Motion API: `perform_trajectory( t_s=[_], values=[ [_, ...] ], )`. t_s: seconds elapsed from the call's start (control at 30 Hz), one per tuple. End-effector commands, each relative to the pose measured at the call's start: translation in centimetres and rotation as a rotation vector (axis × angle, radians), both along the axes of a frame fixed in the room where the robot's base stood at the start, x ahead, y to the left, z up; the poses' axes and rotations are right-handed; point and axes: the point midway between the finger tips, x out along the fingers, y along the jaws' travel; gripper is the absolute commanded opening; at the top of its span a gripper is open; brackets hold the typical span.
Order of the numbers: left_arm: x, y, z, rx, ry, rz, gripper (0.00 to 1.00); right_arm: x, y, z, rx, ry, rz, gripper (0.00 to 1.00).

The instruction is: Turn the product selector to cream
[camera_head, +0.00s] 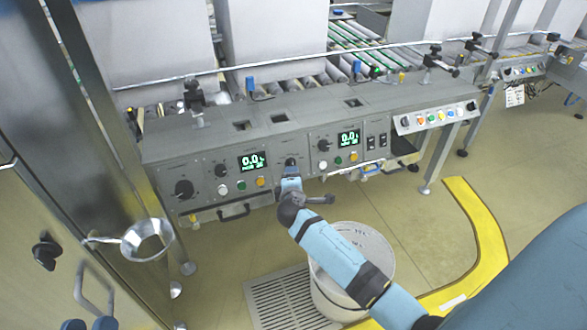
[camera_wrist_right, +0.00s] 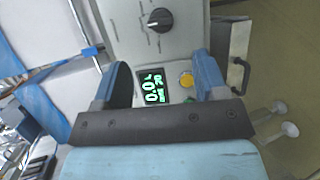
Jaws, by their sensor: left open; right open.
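The front panel of a grey console (camera_head: 255,160) carries several black knobs. One knob (camera_head: 290,162) sits between the two green displays; it also shows in the right wrist view (camera_wrist_right: 159,20), with small marks around it too blurred to read. I cannot tell from its label whether it is the product selector. My right gripper (camera_head: 290,174) is in front of this knob, its fingers partly hidden in the head view. In the right wrist view it (camera_wrist_right: 163,72) is open and empty, with the knob beyond the fingertips. My left gripper (camera_head: 88,324) is open and empty at the bottom left edge.
Left of the right gripper are a display (camera_head: 252,161), another knob (camera_head: 221,170) and a large knob (camera_head: 184,188). A second display (camera_head: 348,137) lies to the right. A white bucket (camera_head: 376,246) stands below my right arm.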

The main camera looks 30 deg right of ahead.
Motion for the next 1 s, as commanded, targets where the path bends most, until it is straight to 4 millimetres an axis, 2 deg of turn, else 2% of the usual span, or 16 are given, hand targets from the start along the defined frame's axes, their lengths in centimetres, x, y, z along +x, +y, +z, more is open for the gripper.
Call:
perform_trajectory(
  t_s=[0.1, 0.3, 1.0],
  values=[
    [0.1, 0.3, -0.3, 0.019, 0.028, 0.012, 0.43, -1.6, 1.1, 0.8, 0.001, 0.002, 0.001, 0.66],
    [0.2, 0.5, -1.4, 0.048, 0.07, 0.02, 0.43, -2.9, 2.0, 1.1, 0.001, 0.001, 0.0, 0.66],
    [0.2, 0.5, -1.5, 0.049, 0.074, 0.022, 0.43, -3.0, 2.1, 1.1, 0.0, 0.0, 0.0, 0.66]
  ],
)
